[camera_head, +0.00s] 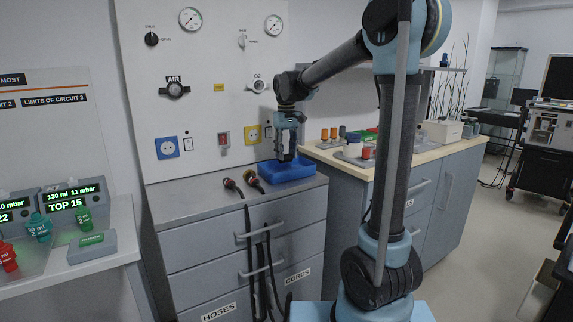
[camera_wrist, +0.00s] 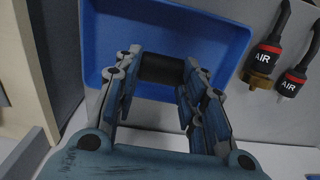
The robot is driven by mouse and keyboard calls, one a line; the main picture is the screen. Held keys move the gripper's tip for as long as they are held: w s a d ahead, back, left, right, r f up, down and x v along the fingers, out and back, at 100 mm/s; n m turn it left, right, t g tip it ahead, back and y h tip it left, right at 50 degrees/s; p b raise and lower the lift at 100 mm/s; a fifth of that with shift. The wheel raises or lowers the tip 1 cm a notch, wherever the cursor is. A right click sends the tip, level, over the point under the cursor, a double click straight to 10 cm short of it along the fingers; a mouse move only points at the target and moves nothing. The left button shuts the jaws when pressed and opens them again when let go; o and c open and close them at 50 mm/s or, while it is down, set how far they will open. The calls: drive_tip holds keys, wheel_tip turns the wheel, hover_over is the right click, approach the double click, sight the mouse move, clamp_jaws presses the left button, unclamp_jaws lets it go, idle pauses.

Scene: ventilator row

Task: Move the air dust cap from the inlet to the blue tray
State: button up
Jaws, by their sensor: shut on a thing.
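The dark round air dust cap (camera_wrist: 160,68) is between the fingertips of my gripper (camera_wrist: 161,75) in the wrist view. My gripper is shut on it. The blue tray (camera_wrist: 225,38) lies behind the cap and fingers in that view. In the head view my gripper (camera_head: 288,148) points down over the blue tray (camera_head: 292,177) on the grey cabinet top. The cap cannot be made out there. I cannot tell whether it touches the tray floor. The inlet marked AIR (camera_head: 174,90) is on the wall panel, at the left.
Two hose ends marked AIR (camera_wrist: 263,60) (camera_wrist: 291,80) lie beside the tray on the cabinet top. The O2 inlet (camera_head: 257,86) is on the panel above. A wooden counter (camera_head: 335,157) with jars and small items stands right of the tray.

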sight(286, 161)
drive_tip(key=shift+f, duration=2.1)
drive_tip(key=o, duration=0.9)
wheel_tip(286, 161, up, 12)
drive_tip(key=shift+s+d+r, duration=0.1)
